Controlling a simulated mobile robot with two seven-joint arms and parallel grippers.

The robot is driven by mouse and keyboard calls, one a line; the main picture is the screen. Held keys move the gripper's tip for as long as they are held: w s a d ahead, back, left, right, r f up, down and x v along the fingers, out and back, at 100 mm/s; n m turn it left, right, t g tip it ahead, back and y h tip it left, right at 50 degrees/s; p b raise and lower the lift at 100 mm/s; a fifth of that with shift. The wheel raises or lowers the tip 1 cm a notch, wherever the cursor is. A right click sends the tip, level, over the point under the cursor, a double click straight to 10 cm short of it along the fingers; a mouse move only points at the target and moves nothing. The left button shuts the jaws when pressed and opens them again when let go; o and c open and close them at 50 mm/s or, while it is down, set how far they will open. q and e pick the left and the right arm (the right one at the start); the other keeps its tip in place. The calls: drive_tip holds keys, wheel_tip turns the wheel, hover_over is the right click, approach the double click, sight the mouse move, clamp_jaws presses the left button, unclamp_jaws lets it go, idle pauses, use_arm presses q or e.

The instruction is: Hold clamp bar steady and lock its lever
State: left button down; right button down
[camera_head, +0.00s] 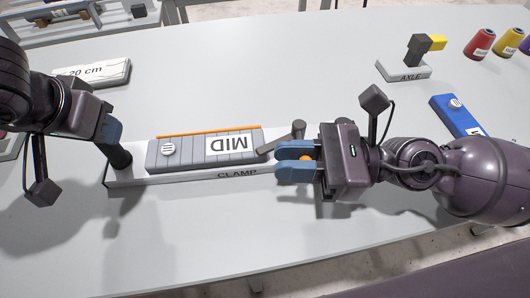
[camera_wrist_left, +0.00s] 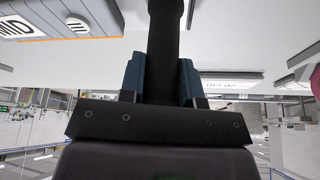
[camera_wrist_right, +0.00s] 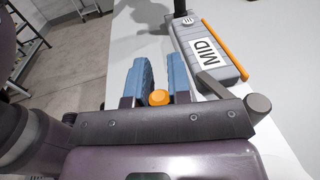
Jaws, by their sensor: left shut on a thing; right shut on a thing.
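The grey clamp bar (camera_head: 195,150), labelled MID and edged with an orange strip, lies on a white base marked CLAMP (camera_head: 185,176). It also shows in the right wrist view (camera_wrist_right: 222,62). My left gripper (camera_head: 112,132) is shut on a dark upright post (camera_head: 120,157) at the base's left end; the post runs between its blue fingers in the left wrist view (camera_wrist_left: 165,45). A grey lever (camera_head: 280,138) with a thick round end slants up at the bar's right end. My right gripper (camera_head: 293,162) is shut on an orange knob (camera_wrist_right: 158,97), just beside the lever. The knob's lower part is hidden.
A white block marked 20 cm (camera_head: 93,73) lies behind my left gripper. At the back right are the AXLE stand (camera_head: 405,70), thread spools (camera_head: 479,45) and a blue block (camera_head: 457,115). The table in front of the clamp is clear.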

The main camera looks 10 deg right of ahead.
drive_tip(key=shift+w+a+f, duration=0.15)
drive_tip(key=shift+w+a, duration=0.2)
drive_tip(key=c, duration=1.1)
unclamp_jaws()
drive_tip(key=shift+o, duration=0.2)
drive_tip(key=shift+v, duration=6)
